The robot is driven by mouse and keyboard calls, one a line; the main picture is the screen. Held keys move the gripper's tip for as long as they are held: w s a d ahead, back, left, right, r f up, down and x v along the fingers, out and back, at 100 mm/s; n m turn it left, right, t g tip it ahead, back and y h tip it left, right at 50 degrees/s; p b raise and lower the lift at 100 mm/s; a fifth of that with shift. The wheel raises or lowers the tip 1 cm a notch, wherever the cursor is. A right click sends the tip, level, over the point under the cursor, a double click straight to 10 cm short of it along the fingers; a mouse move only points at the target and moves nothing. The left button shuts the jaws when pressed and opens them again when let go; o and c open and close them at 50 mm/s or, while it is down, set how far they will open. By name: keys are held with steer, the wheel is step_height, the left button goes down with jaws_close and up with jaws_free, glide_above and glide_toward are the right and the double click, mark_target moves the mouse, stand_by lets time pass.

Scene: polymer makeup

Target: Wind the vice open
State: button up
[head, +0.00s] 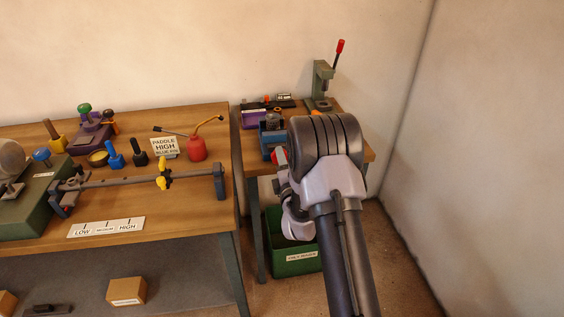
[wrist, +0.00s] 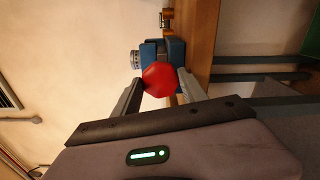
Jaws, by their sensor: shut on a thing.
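The blue vice (head: 268,142) stands near the front edge of the small right-hand bench, partly hidden behind my arm. In the wrist view the vice (wrist: 175,48) shows its blue body just beyond a red, many-sided handwheel (wrist: 160,77). The fingertips are mostly hidden from the head view by my wrist. I cannot tell how wide the vice jaws stand.
A green bin (head: 294,266) is on the floor below. The larger bench at left holds a red oil can (head: 197,148) and several tools.

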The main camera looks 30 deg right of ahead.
steer(key=o, duration=1.4)
steer(key=shift+c, duration=0.2)
steer(key=shift+s, duration=0.1)
steer(key=p+v, duration=0.2)
steer(key=v, duration=1.5)
steer(key=shift+s+r, duration=0.1)
steer(key=shift+s, duration=0.05)
